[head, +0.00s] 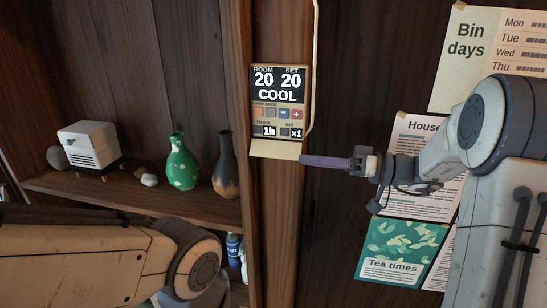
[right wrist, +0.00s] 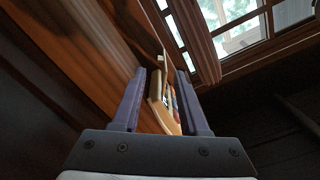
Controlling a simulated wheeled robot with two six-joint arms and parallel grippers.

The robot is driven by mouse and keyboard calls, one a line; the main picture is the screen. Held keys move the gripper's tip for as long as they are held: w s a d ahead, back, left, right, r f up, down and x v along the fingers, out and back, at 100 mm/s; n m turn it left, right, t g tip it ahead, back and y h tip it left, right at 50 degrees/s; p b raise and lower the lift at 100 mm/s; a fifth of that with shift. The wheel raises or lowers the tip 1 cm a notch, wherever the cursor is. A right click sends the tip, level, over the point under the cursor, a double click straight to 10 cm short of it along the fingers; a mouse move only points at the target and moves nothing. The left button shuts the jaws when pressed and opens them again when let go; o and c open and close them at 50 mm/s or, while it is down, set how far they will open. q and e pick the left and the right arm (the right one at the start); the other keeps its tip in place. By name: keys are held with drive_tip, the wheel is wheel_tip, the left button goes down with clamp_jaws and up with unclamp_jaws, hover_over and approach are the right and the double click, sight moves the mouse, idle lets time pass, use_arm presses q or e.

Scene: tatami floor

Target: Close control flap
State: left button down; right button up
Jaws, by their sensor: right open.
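The control panel (head: 278,95) is mounted on a wooden post and reads room 20, set 20, COOL. Its cream flap (head: 274,149) hangs open at the panel's bottom edge and sticks out, leaving the buttons uncovered. My right gripper (head: 303,160) comes in from the right, its purple fingertips beside the flap's right end; I cannot tell whether they touch it. In the right wrist view the fingers (right wrist: 160,74) are apart, with a tan edge of the panel or flap showing between them. My left gripper is out of view.
A shelf (head: 130,196) at left holds a white box-like device (head: 90,145), a green vase (head: 182,165) and a dark vase (head: 226,168). Paper notices, including a Tea times sheet (head: 402,250), hang on the right wall. A pale vertical rail (head: 315,60) runs beside the panel.

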sight(280, 157)
drive_tip(key=p+x, duration=0.2)
drive_tip(key=x, duration=0.5)
drive_tip(key=shift+a+p, duration=0.3)
drive_tip(key=shift+p, duration=0.05)
drive_tip(key=shift+w+a, duration=0.2)
drive_tip(key=shift+a, duration=0.35)
